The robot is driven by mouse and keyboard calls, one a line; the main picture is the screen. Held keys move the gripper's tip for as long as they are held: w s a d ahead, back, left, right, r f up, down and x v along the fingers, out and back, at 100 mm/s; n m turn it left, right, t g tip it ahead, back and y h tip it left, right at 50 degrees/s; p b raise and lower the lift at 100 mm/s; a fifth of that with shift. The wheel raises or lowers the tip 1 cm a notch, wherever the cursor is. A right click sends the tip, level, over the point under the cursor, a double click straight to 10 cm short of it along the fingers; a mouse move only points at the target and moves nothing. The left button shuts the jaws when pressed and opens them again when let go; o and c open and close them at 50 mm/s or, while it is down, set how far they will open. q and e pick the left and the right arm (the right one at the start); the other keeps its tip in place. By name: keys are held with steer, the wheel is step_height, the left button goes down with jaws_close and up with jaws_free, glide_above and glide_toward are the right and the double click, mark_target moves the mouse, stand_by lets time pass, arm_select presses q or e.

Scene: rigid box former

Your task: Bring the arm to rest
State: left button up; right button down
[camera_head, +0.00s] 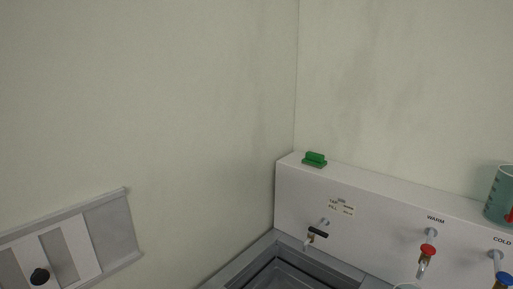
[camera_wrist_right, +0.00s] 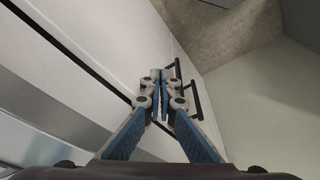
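My right gripper (camera_wrist_right: 168,92) shows in the right wrist view. Its blue-and-grey fingers meet close together, and I see nothing between them. It points toward white cabinet fronts with black handles (camera_wrist_right: 196,100). Neither gripper nor arm shows in the head view. My left gripper is not in view.
In the head view a white panel (camera_head: 370,212) carries a black-handled tap (camera_head: 317,232), a red WARM tap (camera_head: 428,250) and a blue COLD tap (camera_head: 500,275) above a grey basin (camera_head: 275,262). A green block (camera_head: 314,159) and a measuring jug (camera_head: 500,196) stand on top. A grey wall panel (camera_head: 110,228) is left.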

steer(key=s+f+g+b, duration=0.15)
steer(key=s+f, duration=0.25)
steer(key=f, duration=0.8)
steer(key=s+f+b, duration=0.2)
steer(key=s+f, duration=0.1)
steer(key=f, duration=0.9)
arm_select(q)
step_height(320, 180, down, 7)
steer(key=b, duration=0.3)
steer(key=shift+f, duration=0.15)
arm_select(e)
steer(key=s+d+f, duration=0.3)
steer(key=s+f, duration=0.9)
steer(key=s, duration=0.1)
steer(key=shift+s+d+f, duration=0.2)
steer(key=shift+s, duration=0.05)
steer(key=shift+g, duration=0.25)
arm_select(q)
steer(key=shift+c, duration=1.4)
arm_select(e)
steer(key=shift+s, duration=0.15)
